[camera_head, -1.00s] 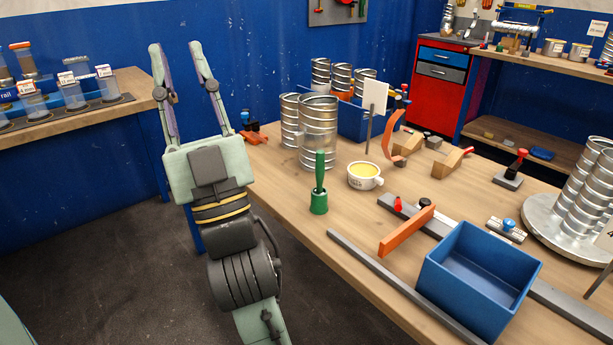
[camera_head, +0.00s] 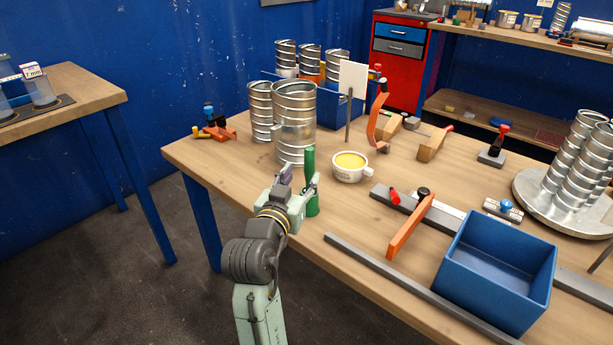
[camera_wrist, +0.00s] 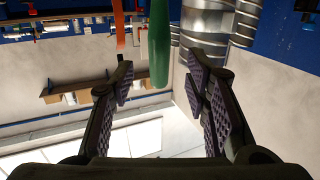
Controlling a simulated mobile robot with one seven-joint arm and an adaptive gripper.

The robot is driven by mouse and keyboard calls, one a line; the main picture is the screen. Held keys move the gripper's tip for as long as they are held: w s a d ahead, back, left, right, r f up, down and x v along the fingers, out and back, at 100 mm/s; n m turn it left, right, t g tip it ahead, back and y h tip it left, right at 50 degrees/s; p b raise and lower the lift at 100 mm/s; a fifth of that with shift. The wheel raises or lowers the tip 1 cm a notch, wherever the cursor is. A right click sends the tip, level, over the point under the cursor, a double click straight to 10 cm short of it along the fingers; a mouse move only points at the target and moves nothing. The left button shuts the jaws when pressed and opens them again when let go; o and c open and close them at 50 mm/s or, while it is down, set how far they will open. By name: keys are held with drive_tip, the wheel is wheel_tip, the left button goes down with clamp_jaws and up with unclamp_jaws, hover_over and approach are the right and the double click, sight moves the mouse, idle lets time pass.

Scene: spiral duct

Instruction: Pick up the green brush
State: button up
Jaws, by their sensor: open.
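The green brush (camera_head: 310,167) stands upright with its handle up in a green holder (camera_head: 312,205) near the table's left front edge. My gripper (camera_head: 300,180) is open and close to it, on its near left side, with the right finger overlapping the brush in the head view. In the wrist view the green handle (camera_wrist: 159,42) comes down from the top, and its rounded end lies between the two open fingertips (camera_wrist: 160,72). I see a gap on both sides and no contact. The lower brush is partly hidden by my gripper in the head view.
Spiral ducts (camera_head: 294,120) stand close behind the brush. A cup with yellow content (camera_head: 349,168) is just right of it. An orange bar (camera_head: 410,228), a grey rail (camera_head: 400,285) and a blue bin (camera_head: 495,285) lie farther right. Floor lies left of the table.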

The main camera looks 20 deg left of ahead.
sight(308, 167)
drive_tip(key=w, duration=0.2)
drive_tip(key=w+p, duration=0.1)
drive_tip(key=w, duration=0.1)
drive_tip(key=w+p, duration=0.1)
drive_tip(key=w, duration=0.1)
drive_tip(key=shift+w+a+f, duration=0.1)
drive_tip(key=shift+w+f, duration=0.15)
drive_tip(key=shift+w, duration=0.15)
clamp_jaws()
